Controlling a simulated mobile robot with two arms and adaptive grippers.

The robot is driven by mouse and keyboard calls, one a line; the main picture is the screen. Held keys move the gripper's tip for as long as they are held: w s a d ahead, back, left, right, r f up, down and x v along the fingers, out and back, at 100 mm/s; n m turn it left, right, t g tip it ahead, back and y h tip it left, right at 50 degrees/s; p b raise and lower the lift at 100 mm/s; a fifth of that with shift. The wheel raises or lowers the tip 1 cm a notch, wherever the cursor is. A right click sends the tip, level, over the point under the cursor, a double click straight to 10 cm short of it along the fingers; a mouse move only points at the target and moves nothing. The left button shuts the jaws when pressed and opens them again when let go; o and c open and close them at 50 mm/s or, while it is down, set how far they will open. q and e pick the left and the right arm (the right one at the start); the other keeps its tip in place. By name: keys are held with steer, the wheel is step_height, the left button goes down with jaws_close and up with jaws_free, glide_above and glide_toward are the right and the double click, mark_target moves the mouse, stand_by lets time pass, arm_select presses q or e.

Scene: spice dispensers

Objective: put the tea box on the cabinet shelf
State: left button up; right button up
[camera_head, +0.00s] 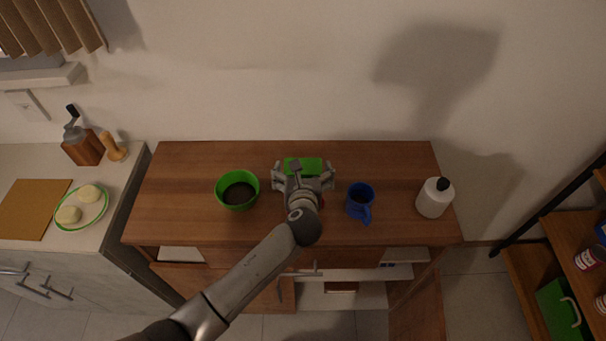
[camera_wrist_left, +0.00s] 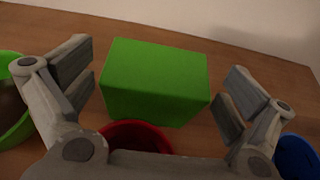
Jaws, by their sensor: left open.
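The tea box, which I take to be the plain green box (camera_head: 303,163), sits on the wooden cabinet top (camera_head: 400,160) towards the back. It also shows large in the left wrist view (camera_wrist_left: 154,80). My left gripper (camera_head: 304,170) is open above the cabinet top, with one finger to each side of the box and gaps between. It covers the front part of the box in the head view. The cabinet's front is open below, and a white shelf (camera_head: 375,300) shows inside, partly hidden by the top. My right gripper is not in view.
A green bowl (camera_head: 237,190) stands left of the gripper and a blue mug (camera_head: 360,202) right of it. A red bowl (camera_wrist_left: 135,134) is just in front of the box. A white bottle (camera_head: 434,197) stands near the right edge. An open door (camera_head: 418,305) sticks out below.

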arm_select(q)
steer(key=shift+w, duration=0.2)
steer(key=shift+c, duration=0.3)
steer(key=c, duration=1.4)
step_height(320, 180, up, 10)
steer(key=s+a+n+y+b, duration=0.1)
steer(key=s+a+n+y, duration=0.1)
steer(key=s+a, duration=0.4)
steer(key=s+a+r+n+g+y+b, duration=0.1)
steer(key=s+a+n+y+b, duration=0.1)
steer(key=s+a, duration=0.4)
steer(key=s+a+r+n+y+b, duration=0.1)
steer(key=s+a+y+b, duration=0.1)
steer(key=s+a, duration=0.4)
steer(key=shift+s+a+r+n+g+y, duration=0.2)
steer(key=shift+a+n+g+y, duration=0.15)
steer(key=shift+a, duration=0.2)
